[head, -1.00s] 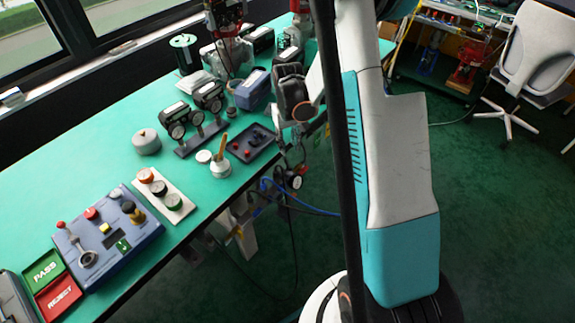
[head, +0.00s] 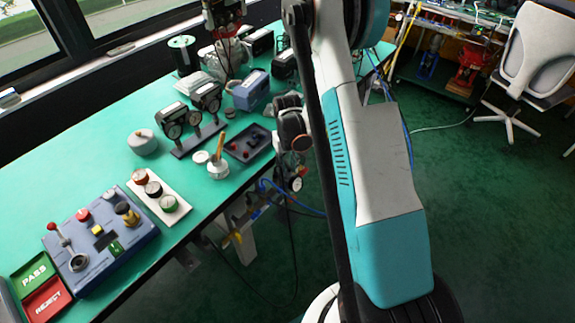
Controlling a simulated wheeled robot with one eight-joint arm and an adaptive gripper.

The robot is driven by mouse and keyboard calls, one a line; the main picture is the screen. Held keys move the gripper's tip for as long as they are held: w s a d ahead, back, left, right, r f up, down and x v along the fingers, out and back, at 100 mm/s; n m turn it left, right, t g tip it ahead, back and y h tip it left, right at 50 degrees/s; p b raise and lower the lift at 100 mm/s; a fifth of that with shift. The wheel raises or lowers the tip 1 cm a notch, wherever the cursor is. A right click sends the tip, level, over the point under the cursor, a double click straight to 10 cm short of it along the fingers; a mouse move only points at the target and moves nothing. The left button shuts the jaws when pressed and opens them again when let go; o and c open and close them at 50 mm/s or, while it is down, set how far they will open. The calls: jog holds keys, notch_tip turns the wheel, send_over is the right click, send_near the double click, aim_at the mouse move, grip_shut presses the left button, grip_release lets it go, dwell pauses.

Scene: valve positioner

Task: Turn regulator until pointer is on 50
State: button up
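A small round gauge with a pale dial (head: 296,184) shows below the table's right edge, close to blue tubing. It is too small for me to read its pointer. The regulator knob cannot be made out with certainty. A dark wrist joint of my arm is just above the gauge, at the table's edge. My gripper's fingers are not visible.
The green table (head: 75,165) carries a blue control box (head: 100,245), a three-button plate (head: 160,195), a stand with gauges (head: 196,142), and a dark tray (head: 248,148). A white chair (head: 535,60) stands at the right. Open floor lies right of my arm.

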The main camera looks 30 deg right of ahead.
grip_shut()
jog(key=shift+m, duration=0.3)
jog(key=shift+m+b, duration=1)
jog(key=shift+m, duration=1.6)
grip_release()
jog(key=shift+r, duration=0.1)
notch_tip(320, 180, up, 12)
